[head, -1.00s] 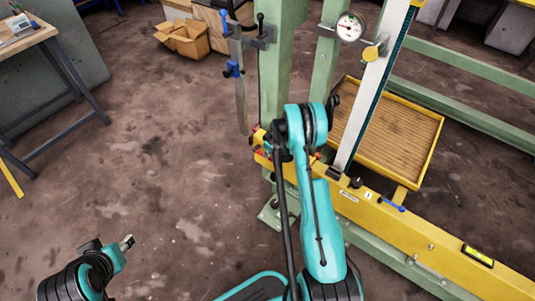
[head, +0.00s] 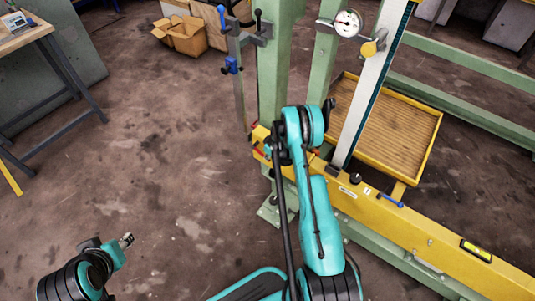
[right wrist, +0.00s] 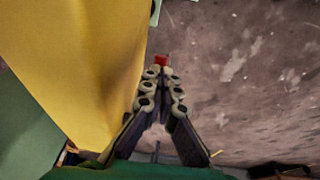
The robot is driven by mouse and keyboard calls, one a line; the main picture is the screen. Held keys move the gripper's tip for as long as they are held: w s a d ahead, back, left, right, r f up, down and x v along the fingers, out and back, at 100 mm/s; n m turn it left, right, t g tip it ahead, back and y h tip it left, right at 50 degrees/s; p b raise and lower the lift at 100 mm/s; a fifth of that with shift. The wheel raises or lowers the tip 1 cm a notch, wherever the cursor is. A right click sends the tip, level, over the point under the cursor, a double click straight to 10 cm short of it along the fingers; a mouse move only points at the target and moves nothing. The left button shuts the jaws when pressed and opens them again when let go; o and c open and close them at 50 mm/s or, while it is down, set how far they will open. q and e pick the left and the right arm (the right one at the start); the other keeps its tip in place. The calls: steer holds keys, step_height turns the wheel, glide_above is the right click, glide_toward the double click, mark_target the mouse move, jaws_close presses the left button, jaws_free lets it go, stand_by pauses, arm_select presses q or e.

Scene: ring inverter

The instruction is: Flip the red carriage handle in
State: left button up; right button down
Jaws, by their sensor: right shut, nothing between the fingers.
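A small red piece, which looks like the red carriage handle (right wrist: 161,60), shows just beyond the fingertips of my right gripper (right wrist: 160,75) in the right wrist view, beside the yellow beam. The fingers are shut with nothing between them. I cannot tell whether the tips touch the red piece. In the head view my right arm hides most of this area; only small red bits show by the end of the yellow beam (head: 425,237). My left gripper (head: 127,240) is far from it, over the floor at lower left; its opening is too small to judge.
A green post (head: 275,60) rises behind my right arm. A dial gauge (head: 347,23) and a slanted pale column (head: 373,85) stand to its right, with a wooden-bottomed yellow tray (head: 400,135) behind. Cardboard boxes (head: 182,35) and a workbench (head: 28,38) are farther back. The left floor is clear.

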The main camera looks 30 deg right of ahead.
steer(key=shift+s+x, duration=0.1)
steer(key=shift+x, duration=0.65)
steer(key=shift+s+x, duration=0.15)
steer(key=shift+x, duration=1.65)
steer(key=shift+w+a+f+t, duration=0.25)
steer(key=shift+w+f+t, duration=0.05)
steer(key=shift+w+f, duration=0.2)
steer(key=shift+w+a+f+t, duration=0.2)
steer(key=shift+w+f+t, duration=0.1)
steer(key=shift+w+f, duration=0.15)
steer(key=shift+y, duration=0.3)
steer(key=shift+s, duration=0.1)
